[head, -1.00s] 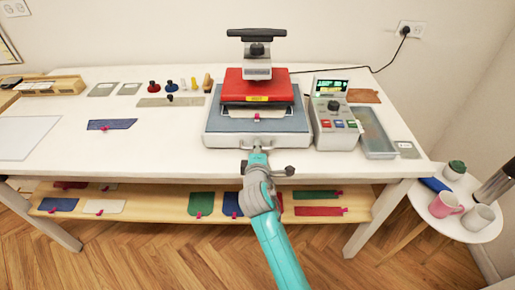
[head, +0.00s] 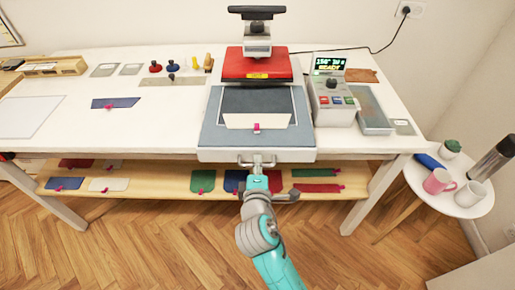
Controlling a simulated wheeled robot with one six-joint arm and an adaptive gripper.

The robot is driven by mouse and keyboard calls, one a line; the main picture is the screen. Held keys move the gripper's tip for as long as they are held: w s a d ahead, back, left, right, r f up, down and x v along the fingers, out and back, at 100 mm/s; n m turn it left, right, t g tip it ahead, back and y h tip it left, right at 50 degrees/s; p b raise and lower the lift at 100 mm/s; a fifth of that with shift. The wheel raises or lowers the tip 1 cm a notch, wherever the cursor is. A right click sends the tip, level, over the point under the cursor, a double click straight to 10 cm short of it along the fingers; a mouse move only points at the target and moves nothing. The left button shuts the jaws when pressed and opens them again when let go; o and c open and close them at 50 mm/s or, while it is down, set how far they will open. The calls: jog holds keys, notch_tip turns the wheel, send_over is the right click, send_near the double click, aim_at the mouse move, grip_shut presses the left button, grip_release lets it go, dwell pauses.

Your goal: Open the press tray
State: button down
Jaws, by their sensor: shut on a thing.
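The heat press stands on the white table, with its red upper plate (head: 256,64) at the back under a black handle (head: 257,13). Its grey press tray (head: 218,135) is pulled out toward me, past the table's front edge. A dark cloth piece (head: 257,100) with a cream strip (head: 252,121) and a pink clip (head: 256,128) lies on the tray. My gripper (head: 257,165) is shut on the metal tray handle (head: 244,160) at the tray's front. The fingertips are small in this view.
A control box (head: 333,100) with a lit display stands right of the press, beside a grey metal tray (head: 371,110). A lower wooden shelf (head: 150,197) holds several cloth pieces. A round side table (head: 455,198) with mugs stands at the right.

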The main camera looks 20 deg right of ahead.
jog(key=shift+f+v, duration=0.2)
jog(key=shift+v, duration=0.8)
jog(key=shift+f+v, duration=0.2)
jog(key=shift+v, duration=0.8)
jog(key=shift+s, duration=0.1)
jog(key=c, duration=1.2)
grip_release()
jog(key=v, duration=1.2)
jog(key=shift+f, duration=0.15)
